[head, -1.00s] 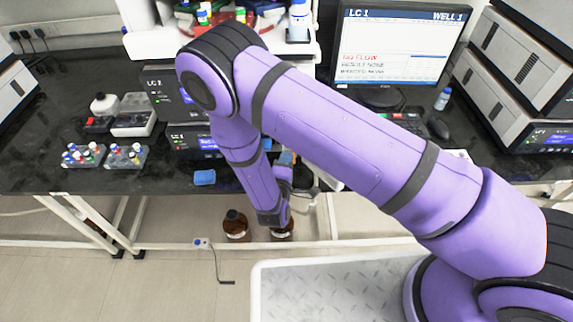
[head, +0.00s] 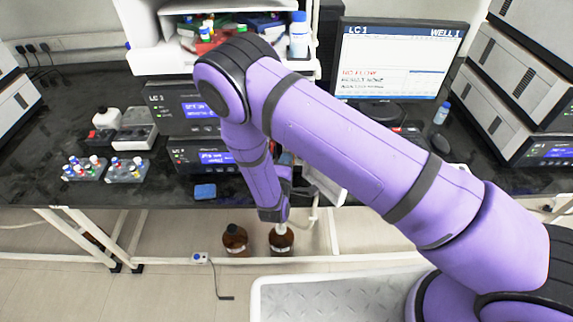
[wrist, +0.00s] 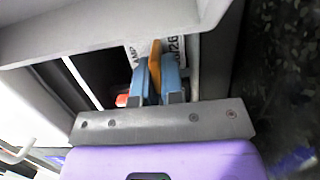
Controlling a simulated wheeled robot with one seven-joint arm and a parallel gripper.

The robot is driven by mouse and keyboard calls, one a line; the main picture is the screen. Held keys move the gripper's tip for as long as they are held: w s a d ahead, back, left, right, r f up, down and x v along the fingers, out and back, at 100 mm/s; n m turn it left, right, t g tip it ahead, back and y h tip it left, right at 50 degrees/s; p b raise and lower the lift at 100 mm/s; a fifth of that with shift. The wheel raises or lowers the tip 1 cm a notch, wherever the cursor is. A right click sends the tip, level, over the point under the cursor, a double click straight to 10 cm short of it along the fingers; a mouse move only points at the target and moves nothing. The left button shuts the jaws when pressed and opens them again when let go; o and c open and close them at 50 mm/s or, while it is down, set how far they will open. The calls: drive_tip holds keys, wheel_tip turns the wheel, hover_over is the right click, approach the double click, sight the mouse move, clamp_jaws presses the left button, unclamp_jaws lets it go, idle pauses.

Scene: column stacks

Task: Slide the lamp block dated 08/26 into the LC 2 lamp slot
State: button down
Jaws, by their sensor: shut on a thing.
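In the wrist view my gripper (wrist: 157,80) has its two blue fingers closed on an upright orange tab (wrist: 155,62). The tab stands out from the lamp block, whose white label (wrist: 175,46) shows an ending "26"; the rest of the date is hidden. The block lies beyond the fingers, framed by a pale housing edge (wrist: 100,30). I cannot tell how far in it sits, and no LC 2 marking is readable there. In the head view my gripper (head: 286,160) is at the bench's front edge, largely hidden by my forearm, beside a white panel (head: 326,185).
Instruments marked LC 1 (head: 185,105) and a second unit (head: 200,156) stand behind my forearm. Vial racks (head: 85,168) and a blue block (head: 205,191) lie at left. Brown bottles (head: 235,240) stand below the bench. A monitor (head: 395,60) stands at right.

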drive_tip(key=shift+f, duration=0.15)
drive_tip(key=c, duration=1.2)
unclamp_jaws()
drive_tip(key=shift+o, duration=0.2)
drive_tip(key=shift+s, duration=0.1)
drive_tip(key=v, duration=1)
drive_tip(key=shift+s+a, duration=0.1)
drive_tip(key=shift+s, duration=0.15)
drive_tip(key=shift+s, duration=0.1)
